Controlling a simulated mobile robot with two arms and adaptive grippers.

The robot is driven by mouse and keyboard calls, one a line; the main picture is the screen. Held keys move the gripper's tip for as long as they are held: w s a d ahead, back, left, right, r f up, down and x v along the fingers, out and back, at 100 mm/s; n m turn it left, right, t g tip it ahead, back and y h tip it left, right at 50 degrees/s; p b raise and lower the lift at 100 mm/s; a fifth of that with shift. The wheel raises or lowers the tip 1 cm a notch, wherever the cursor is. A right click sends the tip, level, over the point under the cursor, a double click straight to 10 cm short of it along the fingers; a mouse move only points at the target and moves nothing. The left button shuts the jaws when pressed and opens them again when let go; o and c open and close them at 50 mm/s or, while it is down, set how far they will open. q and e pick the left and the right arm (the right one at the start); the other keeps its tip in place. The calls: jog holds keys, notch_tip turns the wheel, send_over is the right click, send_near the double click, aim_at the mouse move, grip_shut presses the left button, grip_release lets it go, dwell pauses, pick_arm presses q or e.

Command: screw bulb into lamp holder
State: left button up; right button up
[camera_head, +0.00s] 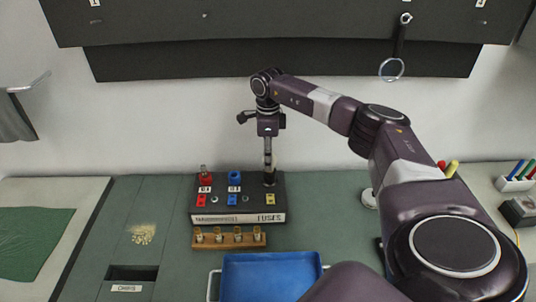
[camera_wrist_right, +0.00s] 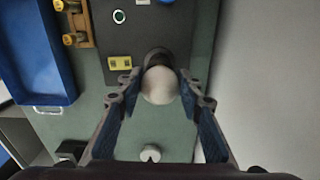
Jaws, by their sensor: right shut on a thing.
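My right gripper (camera_head: 268,163) points straight down over the right end of a black panel box (camera_head: 220,190). In the right wrist view the right gripper (camera_wrist_right: 160,88) is shut on a round, pale bulb (camera_wrist_right: 160,86), one blue-padded finger on each side. Just beyond the bulb is a dark round lamp holder (camera_wrist_right: 157,55); it also shows in the head view (camera_head: 269,179). The bulb lines up with the holder, but I cannot tell how deep its base sits, as the bulb hides it. My left gripper is not in view.
The box carries red, blue and yellow parts and a "FUSES" label. A wooden rack (camera_head: 229,247) with several small pieces and a blue tray (camera_head: 268,272) lie in front. A slot (camera_head: 132,273) is at front left. The green tabletop (camera_head: 150,200) left of the box is mostly clear.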

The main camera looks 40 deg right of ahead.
jog(key=shift+r+m+p, duration=0.1)
jog(key=shift+m+p, duration=0.2)
jog(key=shift+m, duration=0.6)
jog(key=shift+m+p, duration=0.3)
jog(key=shift+m, duration=0.8)
jog(key=m+p, duration=0.1)
jog(key=m, duration=0.2)
jog(key=shift+d, duration=0.15)
jog(key=m, duration=0.5)
jog(key=shift+d, duration=0.1)
jog(key=o, duration=1.2)
jog(key=shift+w, duration=0.1)
jog(key=shift+c, duration=0.2)
